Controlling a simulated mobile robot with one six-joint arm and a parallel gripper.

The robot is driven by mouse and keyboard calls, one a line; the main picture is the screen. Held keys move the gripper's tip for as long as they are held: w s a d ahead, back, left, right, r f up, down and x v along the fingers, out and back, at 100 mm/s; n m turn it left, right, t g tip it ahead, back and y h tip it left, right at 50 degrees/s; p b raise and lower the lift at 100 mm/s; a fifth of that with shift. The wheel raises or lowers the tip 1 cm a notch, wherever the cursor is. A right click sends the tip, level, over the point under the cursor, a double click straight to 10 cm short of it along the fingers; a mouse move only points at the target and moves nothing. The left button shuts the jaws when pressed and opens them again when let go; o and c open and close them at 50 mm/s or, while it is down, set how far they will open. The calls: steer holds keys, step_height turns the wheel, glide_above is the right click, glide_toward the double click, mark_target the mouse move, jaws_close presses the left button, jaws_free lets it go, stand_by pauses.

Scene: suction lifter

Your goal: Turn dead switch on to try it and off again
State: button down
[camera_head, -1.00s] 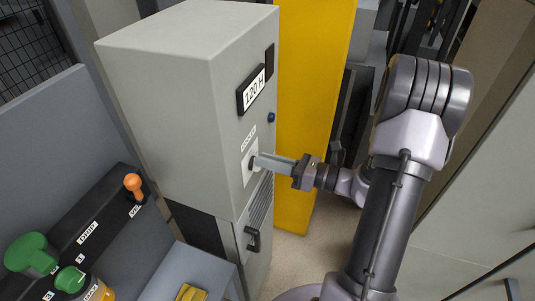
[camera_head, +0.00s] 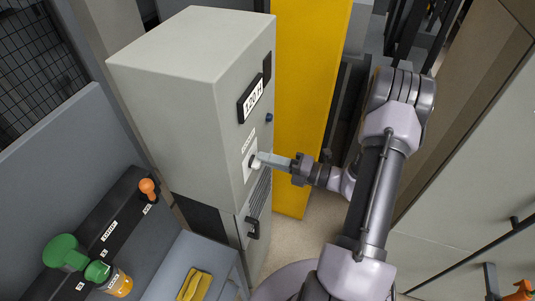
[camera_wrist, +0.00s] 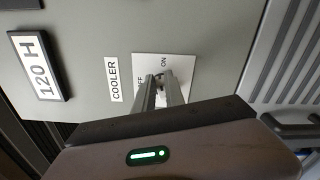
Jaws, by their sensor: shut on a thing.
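The switch (camera_wrist: 159,77) sits on a white plate (camera_wrist: 180,66) marked OFF and ON, on the grey cabinet's front. The plate also shows in the head view (camera_head: 249,166). A label reading COOLER (camera_wrist: 113,79) is beside the plate. My gripper (camera_wrist: 160,88) reaches the plate from the right in the head view (camera_head: 259,160), its fingers shut on the switch. The fingers hide most of the switch and part of the word OFF, so I cannot tell which way it points.
The grey cabinet (camera_head: 185,60) carries a 120 H display (camera_head: 251,97) above the switch and a dark handle (camera_head: 252,228) below. A yellow post (camera_head: 308,110) stands behind. A bench at left holds an orange lever (camera_head: 148,187), green knobs (camera_head: 66,252) and a yellow object (camera_head: 194,285).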

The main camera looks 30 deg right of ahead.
steer(key=shift+f+m+p, duration=0.25)
steer(key=shift+m+p, duration=0.4)
steer(key=shift+m, duration=0.85)
steer(key=c, duration=1.4)
jaws_free()
steer(key=shift+d, duration=0.1)
steer(key=b+v, duration=0.1)
steer(key=v, duration=1.6)
steer(key=shift+s+d, duration=0.1)
steer(key=shift+s, duration=0.05)
